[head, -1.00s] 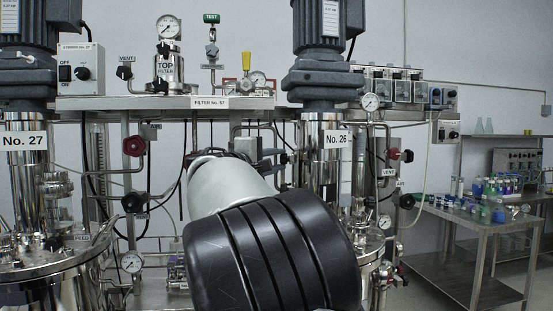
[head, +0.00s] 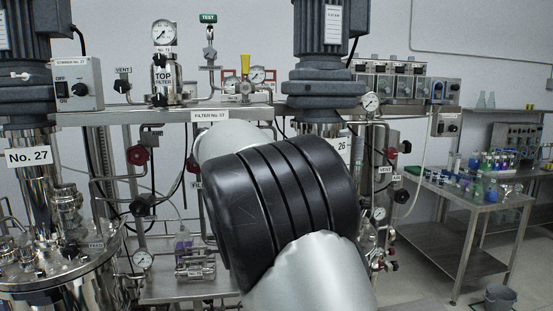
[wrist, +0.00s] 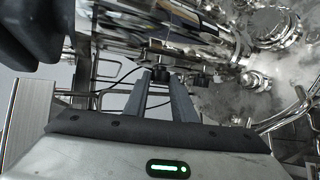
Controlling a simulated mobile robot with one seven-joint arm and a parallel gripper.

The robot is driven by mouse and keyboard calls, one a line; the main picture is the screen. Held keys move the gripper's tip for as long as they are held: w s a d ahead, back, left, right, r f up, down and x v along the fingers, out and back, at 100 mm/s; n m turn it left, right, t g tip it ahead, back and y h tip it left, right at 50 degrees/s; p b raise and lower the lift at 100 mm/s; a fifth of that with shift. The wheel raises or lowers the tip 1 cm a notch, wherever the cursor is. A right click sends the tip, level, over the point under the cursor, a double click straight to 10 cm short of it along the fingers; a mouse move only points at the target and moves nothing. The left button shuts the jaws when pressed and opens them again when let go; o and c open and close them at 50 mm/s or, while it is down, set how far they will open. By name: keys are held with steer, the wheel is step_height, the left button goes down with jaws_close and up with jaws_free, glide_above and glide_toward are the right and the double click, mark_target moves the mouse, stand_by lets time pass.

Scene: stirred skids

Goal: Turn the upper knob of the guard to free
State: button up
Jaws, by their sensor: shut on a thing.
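In the wrist view my gripper (wrist: 161,80) reaches away from the camera, its two grey fingers close together at a small dark knob (wrist: 160,73). The fingers are shut on this knob. A second dark knob (wrist: 199,79) sits just to the right, outside the fingers. Both are beside shiny metal parts; the outline of the guard is not clear, and I cannot tell which knob is the upper one. In the head view my own arm covers the middle, and the gripper and the held knob are hidden behind it.
The vessel labelled No. 27 (head: 27,157) stands at the left. A second motor-topped vessel (head: 322,80) stands behind my arm. The top filter (head: 164,77) sits on the steel shelf. A steel table with bottles (head: 480,190) and a bucket (head: 499,298) are at the right.

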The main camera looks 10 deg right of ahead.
steer(key=o, duration=1.1)
steer(key=shift+c, duration=0.2)
steer(key=b+v, duration=0.2)
steer(key=v, duration=1.5)
steer(key=shift+s, duration=0.2)
